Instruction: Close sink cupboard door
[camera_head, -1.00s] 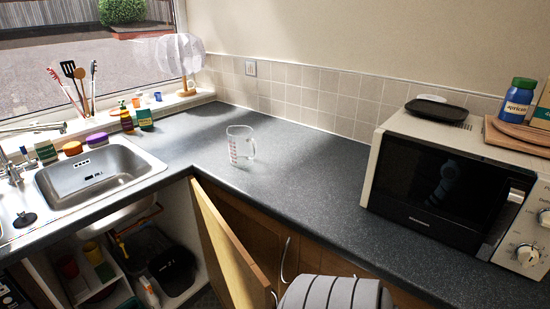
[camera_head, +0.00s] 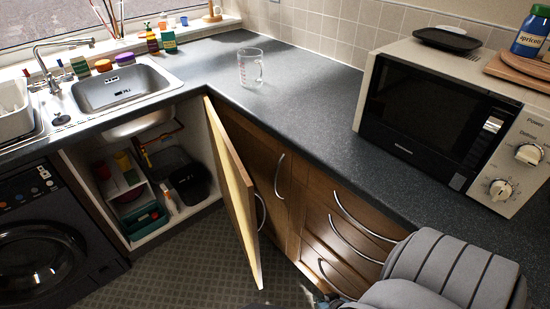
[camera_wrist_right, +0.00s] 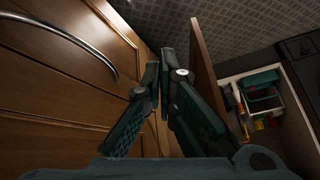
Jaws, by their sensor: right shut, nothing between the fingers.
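The sink cupboard door (camera_head: 232,190) is a light wooden panel standing open, jutting out from the counter's inner corner. A curved metal handle (camera_head: 261,211) shows on its outer side. The open sink cupboard (camera_head: 197,142) shows its inside to the left of the door. My right gripper (camera_head: 322,299) is low at the bottom edge, right of the door and apart from it, partly cut off. In the right wrist view my right gripper (camera_wrist_right: 167,62) is shut and empty, with the door (camera_wrist_right: 204,65) just to its right. My left gripper is not in view.
Wooden drawers (camera_head: 338,228) with protruding curved handles are close to my right gripper. Bins and boxes, including a dark bin (camera_head: 190,184), fill the cupboard. A washing machine (camera_head: 45,240) stands left. The tiled floor (camera_head: 190,265) before the cupboard is clear.

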